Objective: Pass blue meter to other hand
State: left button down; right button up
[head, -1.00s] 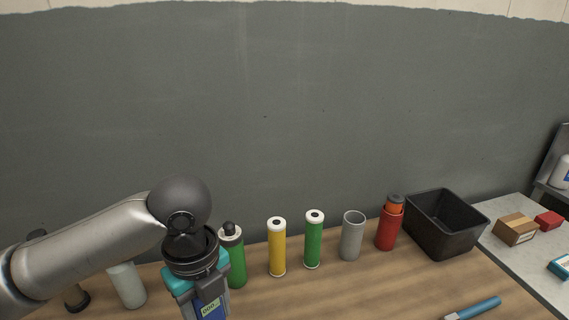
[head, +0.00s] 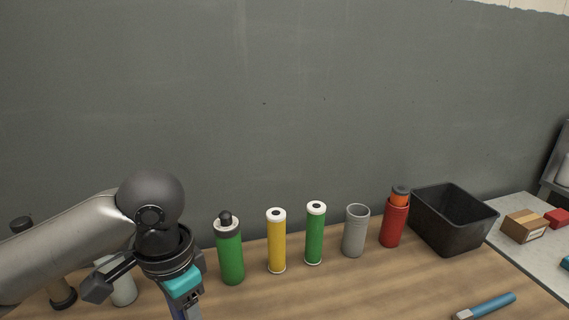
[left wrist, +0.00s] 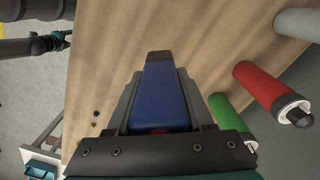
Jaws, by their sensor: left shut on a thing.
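The blue meter (left wrist: 160,98) is held in my left gripper (left wrist: 160,75), with a finger along each side in the left wrist view. Its blue back and dark end show there; its display does not. In the head view my left gripper (head: 186,306) is at the bottom edge, left of the green bottle, and only a blue sliver of the meter (head: 178,313) shows. A dark shape with teal parts at the upper left of the left wrist view looks like my right gripper (left wrist: 62,40), apart from the meter. Its fingers are too small to read.
A green bottle (head: 230,255), yellow tube (head: 276,245), green tube (head: 315,238), grey cup (head: 355,235) and red bottle (head: 394,222) stand along the back. A black bin (head: 455,236) is at right. A blue-handled tool (head: 490,306) lies in front; the table between is clear.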

pick_arm(q)
jog(key=n, duration=0.1)
jog(key=f+n+b, duration=0.1)
jog(key=n, duration=0.2)
jog(key=shift+a+f+n+b, duration=0.25)
jog(key=shift+a+n+b, duration=0.1)
jog(key=shift+n, duration=0.05)
jog(key=n, duration=0.2)
jog(key=n+b, duration=0.1)
jog(key=shift+s+a+f+n, duration=0.1)
jog(key=shift+a+f+n, duration=0.1)
jog(key=shift+f+n, duration=0.1)
jog(key=shift+r, duration=0.1)
